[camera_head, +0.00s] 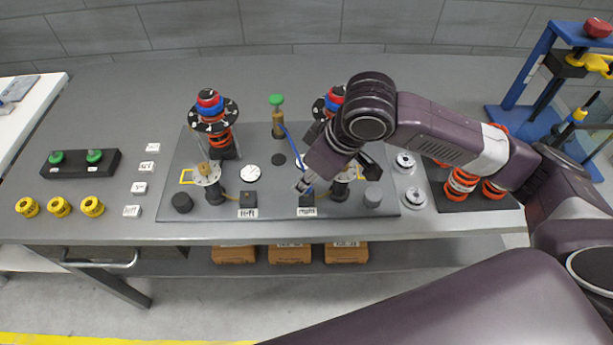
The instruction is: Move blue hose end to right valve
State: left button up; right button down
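The blue hose (291,143) runs from the green-capped brass fitting (277,117) at the back of the grey fixture plate down toward my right gripper (302,186). My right arm comes in from the right, and its gripper points down near the right-labelled block (308,201). The lower hose end is close to the fingertips; whether they grip it is too small to tell. The right valve assembly (340,190) is partly hidden behind my arm. The left valve assembly (208,182) stands beside the left-labelled block (248,205). My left gripper is not in view.
Black-ringed spring struts (214,115) stand on the plate. Yellow rings (60,207), white labels (140,188) and a black block with green knobs (81,163) lie left. A blue frame (515,90) stands at the right. The table's back left area is clear.

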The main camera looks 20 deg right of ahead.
jog(key=shift+p, duration=0.45)
jog(key=shift+f, duration=0.1)
jog(key=shift+f, duration=0.8)
jog(key=shift+p, duration=0.45)
dwell(0.4)
jog(key=shift+p, duration=0.5)
